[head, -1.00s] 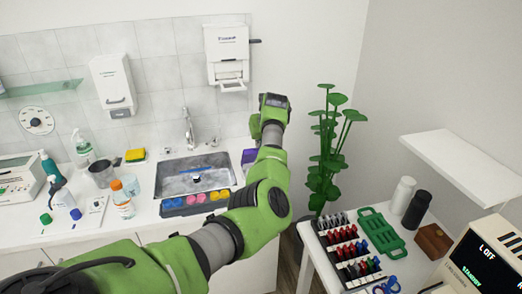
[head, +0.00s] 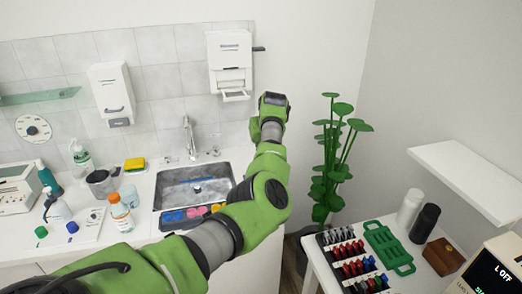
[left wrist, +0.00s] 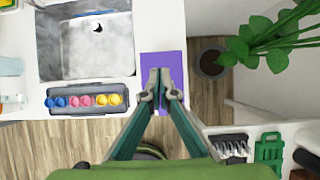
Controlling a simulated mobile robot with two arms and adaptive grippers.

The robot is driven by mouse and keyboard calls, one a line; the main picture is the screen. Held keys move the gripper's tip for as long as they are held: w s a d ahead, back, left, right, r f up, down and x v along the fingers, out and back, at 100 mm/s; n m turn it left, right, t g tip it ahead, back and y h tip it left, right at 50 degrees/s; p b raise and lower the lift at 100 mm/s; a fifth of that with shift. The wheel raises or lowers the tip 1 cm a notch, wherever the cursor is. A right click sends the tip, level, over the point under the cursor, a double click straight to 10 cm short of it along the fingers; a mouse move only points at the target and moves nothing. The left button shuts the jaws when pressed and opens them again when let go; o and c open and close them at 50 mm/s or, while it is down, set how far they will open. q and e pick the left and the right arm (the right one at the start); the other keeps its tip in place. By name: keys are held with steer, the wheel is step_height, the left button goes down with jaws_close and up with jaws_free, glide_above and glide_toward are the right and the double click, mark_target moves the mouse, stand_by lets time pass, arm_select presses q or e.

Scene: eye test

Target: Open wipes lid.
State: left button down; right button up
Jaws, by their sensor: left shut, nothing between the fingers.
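A flat purple item (left wrist: 163,62), which may be the wipes pack, lies on the white counter right of the sink in the left wrist view. I cannot make out its lid. My left gripper (left wrist: 162,98) is shut and empty, with its fingertips over the purple item's near part. I cannot tell whether they touch it. In the head view my left arm reaches out to the counter's right end and hides the purple item and the fingers. My right gripper is not in view.
The sink (head: 165,195) is left of the arm, with a tray of coloured pieces (left wrist: 86,103) at its front. A potted plant (head: 335,155) stands right of the counter. A white side table (head: 318,262) with racks and a green tray (head: 388,246) is at right.

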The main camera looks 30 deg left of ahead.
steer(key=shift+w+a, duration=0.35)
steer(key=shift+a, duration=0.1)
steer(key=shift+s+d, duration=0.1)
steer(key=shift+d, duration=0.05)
